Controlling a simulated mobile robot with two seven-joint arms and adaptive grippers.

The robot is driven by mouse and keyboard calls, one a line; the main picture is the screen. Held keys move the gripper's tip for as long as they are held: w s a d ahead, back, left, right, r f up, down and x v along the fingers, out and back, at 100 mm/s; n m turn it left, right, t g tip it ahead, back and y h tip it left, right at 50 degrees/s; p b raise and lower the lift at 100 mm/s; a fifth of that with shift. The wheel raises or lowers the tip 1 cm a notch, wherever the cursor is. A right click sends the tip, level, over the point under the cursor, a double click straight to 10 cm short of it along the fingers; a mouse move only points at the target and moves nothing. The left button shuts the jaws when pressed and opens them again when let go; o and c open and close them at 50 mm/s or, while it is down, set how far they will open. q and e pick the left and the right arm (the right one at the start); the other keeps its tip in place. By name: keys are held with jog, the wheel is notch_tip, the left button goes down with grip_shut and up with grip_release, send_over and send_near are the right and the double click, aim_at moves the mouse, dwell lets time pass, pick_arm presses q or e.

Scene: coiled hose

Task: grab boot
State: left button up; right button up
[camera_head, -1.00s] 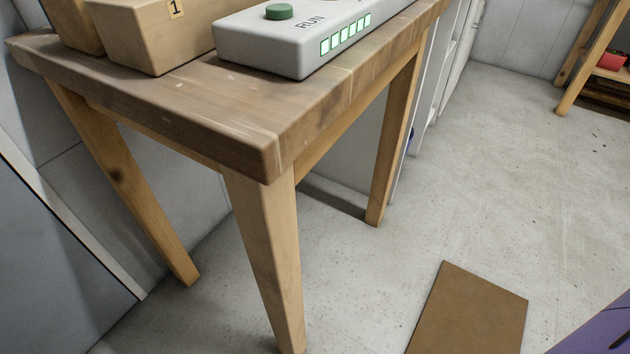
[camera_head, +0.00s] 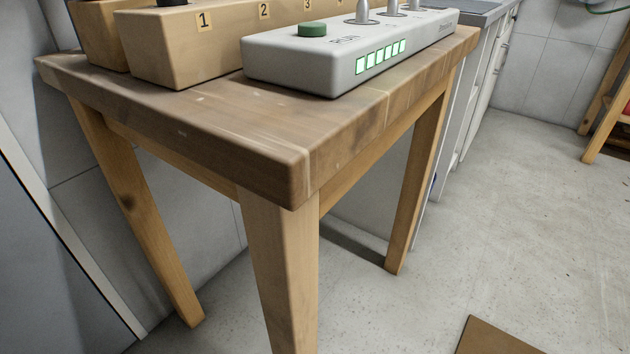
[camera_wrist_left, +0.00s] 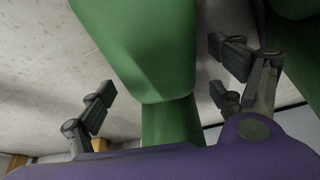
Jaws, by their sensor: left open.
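A green boot (camera_wrist_left: 148,45) fills the middle of the left wrist view. Its wide part is at the top and a narrower part runs down behind my purple wrist housing. My left gripper (camera_wrist_left: 162,80) is open, with dark fingers on the left and right of the boot. I cannot tell whether any finger touches it. A second green shape (camera_wrist_left: 305,50), perhaps another boot, is cut off at the upper right, behind the right fingers. No boot and neither gripper shows in the head view.
A wooden table (camera_head: 190,125) stands at the left, bearing a numbered wooden box (camera_head: 180,60) and a white control panel (camera_head: 335,68) with a green button. A brown mat (camera_head: 495,338) lies on the floor at the bottom right. The grey floor at the right is mostly clear.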

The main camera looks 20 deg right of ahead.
pick_arm(q)
jog(key=shift+f, duration=0.1)
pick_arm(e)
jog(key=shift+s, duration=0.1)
pick_arm(q)
jog(key=shift+f, duration=0.15)
jog(key=shift+c, duration=0.9)
jog(key=c, duration=0.6)
jog(key=shift+c, duration=1.1)
jog(key=c, duration=0.6)
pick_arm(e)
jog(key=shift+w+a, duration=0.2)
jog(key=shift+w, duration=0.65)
